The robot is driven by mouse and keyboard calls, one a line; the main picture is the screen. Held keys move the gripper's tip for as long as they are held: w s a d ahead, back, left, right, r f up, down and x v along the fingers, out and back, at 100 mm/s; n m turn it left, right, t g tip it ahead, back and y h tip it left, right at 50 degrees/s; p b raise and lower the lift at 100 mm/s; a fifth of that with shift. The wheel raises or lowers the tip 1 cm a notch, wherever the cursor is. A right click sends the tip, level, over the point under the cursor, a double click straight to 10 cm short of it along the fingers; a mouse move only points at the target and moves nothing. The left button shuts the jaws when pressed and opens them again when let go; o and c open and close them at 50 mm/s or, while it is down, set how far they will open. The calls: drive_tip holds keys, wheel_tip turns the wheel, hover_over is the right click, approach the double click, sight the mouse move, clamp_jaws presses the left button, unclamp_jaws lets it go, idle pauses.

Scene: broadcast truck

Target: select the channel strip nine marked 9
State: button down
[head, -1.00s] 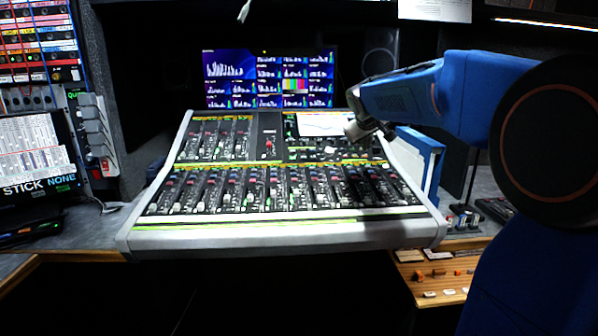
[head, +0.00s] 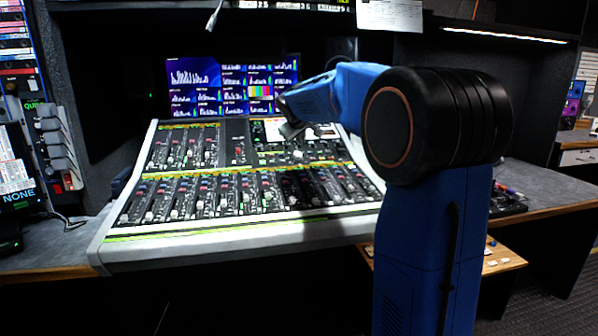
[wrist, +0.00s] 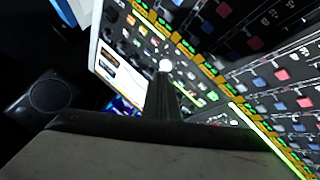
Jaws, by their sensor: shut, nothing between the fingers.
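The mixing console (head: 230,238) stands in front of me with a lower bank of channel strips (head: 225,196) and a shorter bank at its upper left. Each strip has a fader and small coloured buttons. The marking 9 is too small to read, so I cannot tell which strip bears it. My gripper (head: 291,131) is over the upper right part of the console, near its small built-in screen (head: 325,131). In the wrist view my gripper (wrist: 165,97) is shut and empty, with rows of blue and red buttons to the right.
A monitor with graphs (head: 195,78) stands behind the console. A rack unit with grey levers (head: 57,145) is at the left. The grey desk (head: 535,185) runs on to the right, with small items on it. A wooden drawer or shelf (head: 505,257) shows below.

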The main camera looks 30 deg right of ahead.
drive_tip(key=shift+w+d+f, duration=0.1)
drive_tip(key=shift+w+f, duration=0.1)
drive_tip(key=shift+f, duration=1.2)
drive_tip(key=shift+w+d+f, duration=0.1)
drive_tip(key=shift+w+f, duration=0.05)
drive_tip(key=shift+f, duration=1.25)
drive_tip(key=shift+w+f, duration=0.2)
drive_tip(key=shift+f, duration=1.2)
drive_tip(key=shift+w+f, duration=0.1)
drive_tip(key=shift+f, duration=0.7)
drive_tip(key=shift+r, duration=0.8)
drive_tip(key=shift+r, duration=0.1)
drive_tip(key=shift+s+a+r, duration=0.1)
drive_tip(key=shift+s+r, duration=0.15)
drive_tip(key=shift+r, duration=0.95)
drive_tip(key=shift+s+r, duration=0.2)
drive_tip(key=shift+r, duration=1)
